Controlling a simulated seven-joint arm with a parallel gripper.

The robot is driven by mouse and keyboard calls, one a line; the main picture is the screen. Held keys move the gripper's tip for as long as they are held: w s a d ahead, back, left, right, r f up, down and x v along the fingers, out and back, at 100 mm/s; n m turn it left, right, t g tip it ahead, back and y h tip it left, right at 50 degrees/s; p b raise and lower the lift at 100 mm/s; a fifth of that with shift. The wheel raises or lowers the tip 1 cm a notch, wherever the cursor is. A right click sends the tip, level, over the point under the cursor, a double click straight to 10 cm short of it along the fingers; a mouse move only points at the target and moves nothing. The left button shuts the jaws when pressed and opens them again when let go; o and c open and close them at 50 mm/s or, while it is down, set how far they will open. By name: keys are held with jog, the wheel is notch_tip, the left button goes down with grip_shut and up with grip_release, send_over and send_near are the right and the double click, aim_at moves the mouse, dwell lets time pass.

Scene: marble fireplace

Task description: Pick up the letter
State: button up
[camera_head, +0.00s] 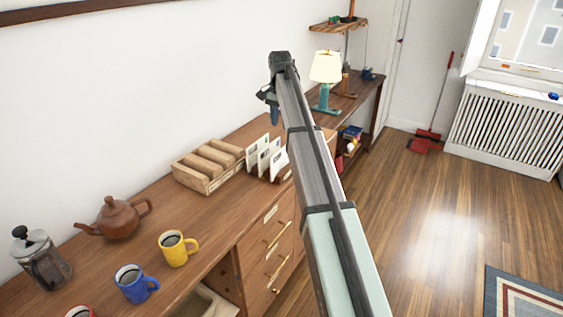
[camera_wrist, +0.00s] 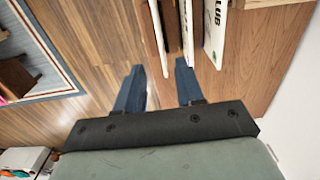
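Several white letters (camera_head: 265,158) with dark print stand upright in a wooden rack on the wooden sideboard, partly hidden by my arm in the head view. In the wrist view, the edges of three letters show at the top: a left one (camera_wrist: 158,38), a middle one (camera_wrist: 187,32) and a right one (camera_wrist: 215,30) with large dark lettering. My gripper (camera_wrist: 160,76) is open, its two blue fingers apart with nothing between them. The left letter's end lies just beyond the gap. The right fingertip is close to the middle letter; contact cannot be told. In the head view my gripper (camera_head: 274,114) is above the sideboard.
A wooden tray with compartments (camera_head: 180,176) stands left of the letters. A teapot (camera_head: 119,221), a French press (camera_head: 45,262), a yellow mug (camera_head: 174,249) and a blue mug (camera_head: 133,285) are nearer. A lamp (camera_head: 326,68) stands beyond. The floor (camera_head: 430,220) at right is open.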

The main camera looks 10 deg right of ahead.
aim_at(282, 148)
notch_tip(282, 148, down, 8)
jog(key=shift+r, duration=0.15)
jog(key=shift+w+d+f, duration=0.1)
jog(key=shift+d+f, duration=0.05)
jog(key=shift+f, duration=1.35)
jog(key=shift+w+d+f, duration=0.1)
jog(key=shift+d+f, duration=0.05)
jog(key=shift+f, duration=1.35)
grip_shut()
